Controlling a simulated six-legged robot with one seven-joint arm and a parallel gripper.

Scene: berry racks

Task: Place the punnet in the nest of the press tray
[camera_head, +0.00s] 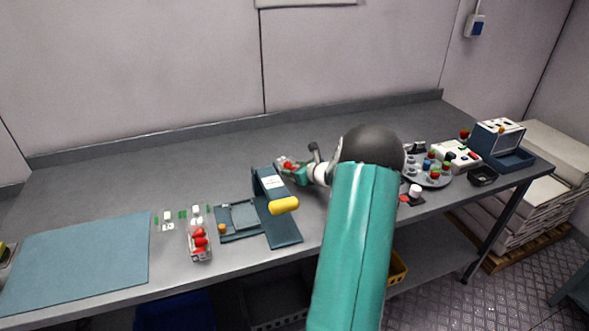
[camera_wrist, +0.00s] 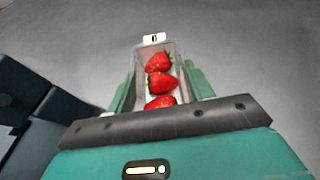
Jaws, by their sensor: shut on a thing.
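My gripper (camera_head: 297,173) is shut on a clear punnet (camera_wrist: 137,62) with several red strawberries in it. In the wrist view the green fingers (camera_wrist: 160,92) grip the punnet from both sides, and a small white label shows at its far end. In the head view the held punnet (camera_head: 285,163) is behind the dark blue press (camera_head: 280,233), which has a yellow handle (camera_head: 284,205). The press tray (camera_head: 224,233) sticks out to the left of the press, with a grey nest (camera_head: 243,215) that looks empty. Whether the punnet touches the table cannot be told.
Another punnet of strawberries (camera_head: 201,253) stands left of the tray. Small clear pieces (camera_head: 166,225) and a blue mat (camera_head: 80,262) lie farther left. The back of the table is clear.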

